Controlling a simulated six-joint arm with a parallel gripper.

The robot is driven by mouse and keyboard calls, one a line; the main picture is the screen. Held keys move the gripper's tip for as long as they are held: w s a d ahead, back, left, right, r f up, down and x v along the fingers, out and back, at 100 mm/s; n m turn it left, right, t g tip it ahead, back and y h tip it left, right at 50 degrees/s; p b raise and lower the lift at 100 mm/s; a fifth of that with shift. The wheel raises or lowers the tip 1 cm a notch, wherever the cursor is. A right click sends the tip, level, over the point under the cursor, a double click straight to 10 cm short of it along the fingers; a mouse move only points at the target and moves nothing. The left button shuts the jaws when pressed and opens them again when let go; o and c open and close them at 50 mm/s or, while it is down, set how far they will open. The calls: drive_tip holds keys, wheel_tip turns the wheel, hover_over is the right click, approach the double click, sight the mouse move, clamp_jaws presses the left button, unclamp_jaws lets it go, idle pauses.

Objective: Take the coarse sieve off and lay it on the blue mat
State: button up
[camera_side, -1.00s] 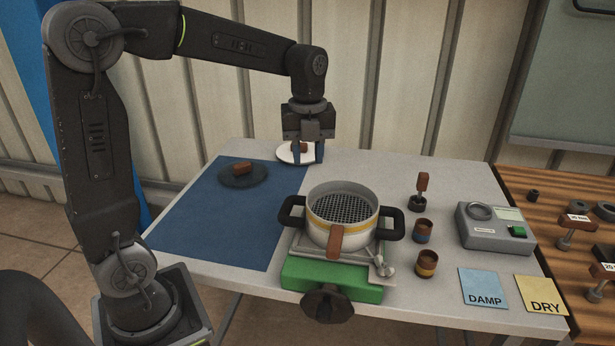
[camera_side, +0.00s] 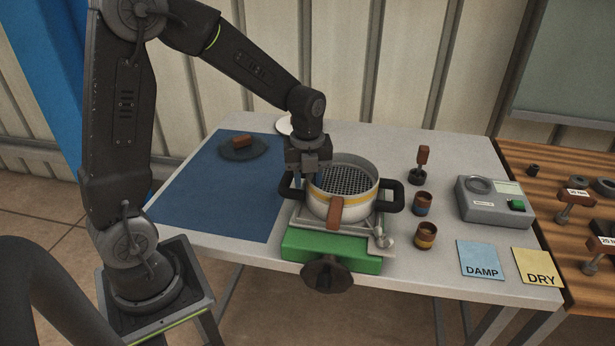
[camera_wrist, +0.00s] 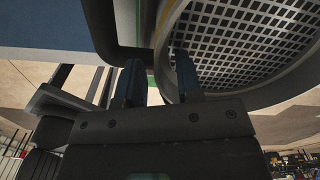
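A round pale sieve with a yellow band and a square-holed mesh (camera_side: 345,205) sits on the green-based press (camera_side: 330,252). It has black side handles and a brown tab at the front. The blue mat (camera_side: 215,205) lies flat to its left. My gripper (camera_side: 307,182) points down at the sieve's left rim, by the left handle, and hides part of both. In the wrist view its two blue fingers (camera_wrist: 158,80) are apart, one over the mesh side and one outside the wall; I cannot tell whether they touch the rim.
A dark dish (camera_side: 243,152) with a brown block lies on the mat's back part. A white plate (camera_side: 284,126) is partly hidden behind my gripper. Two small cups (camera_side: 422,204), a brown-handled tool (camera_side: 422,165) and a grey device (camera_side: 494,205) stand right. The mat's front is clear.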

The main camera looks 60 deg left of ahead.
clamp_jaws()
idle(0.8)
